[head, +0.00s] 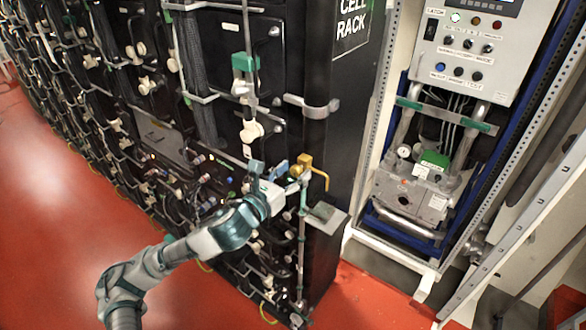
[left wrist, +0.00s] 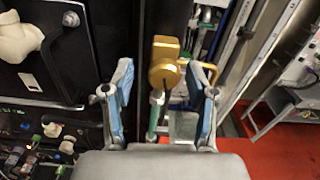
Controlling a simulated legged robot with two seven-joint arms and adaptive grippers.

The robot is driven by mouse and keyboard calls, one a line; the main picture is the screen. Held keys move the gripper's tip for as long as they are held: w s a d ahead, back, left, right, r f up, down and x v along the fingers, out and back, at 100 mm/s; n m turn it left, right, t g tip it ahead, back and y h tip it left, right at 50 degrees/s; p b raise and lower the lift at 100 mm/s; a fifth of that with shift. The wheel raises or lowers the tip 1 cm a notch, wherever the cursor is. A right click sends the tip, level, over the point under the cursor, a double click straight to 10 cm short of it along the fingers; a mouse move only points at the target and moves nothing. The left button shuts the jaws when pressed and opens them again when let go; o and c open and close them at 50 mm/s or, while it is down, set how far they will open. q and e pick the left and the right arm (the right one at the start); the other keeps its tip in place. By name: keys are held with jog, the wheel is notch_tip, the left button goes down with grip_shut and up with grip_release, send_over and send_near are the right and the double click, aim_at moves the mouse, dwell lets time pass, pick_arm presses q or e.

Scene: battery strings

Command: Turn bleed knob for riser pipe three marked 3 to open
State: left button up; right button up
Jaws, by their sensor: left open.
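A brass bleed knob (head: 303,166) with a bent yellow spout sits on top of a thin riser pipe (head: 301,235) at the front corner of the black cell rack. No number 3 is readable on it. My left gripper (head: 268,170) is just left of the knob in the head view, fingers spread. In the left wrist view, the knob (left wrist: 164,72) shows between and beyond the two blue-padded fingers of the open gripper (left wrist: 162,82). I cannot tell whether either finger touches it. My right gripper is not in view.
The black cell rack (head: 345,110) carries many pipes and pale knobs along its left face. A green-topped pipe fitting (head: 244,62) hangs above my gripper. A grey plate (head: 326,217) juts out below the knob. A control cabinet (head: 465,45) stands right. Red floor (head: 40,210) is clear at left.

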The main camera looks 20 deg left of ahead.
pick_arm(q)
jog(key=shift+d, duration=0.1)
grip_shut()
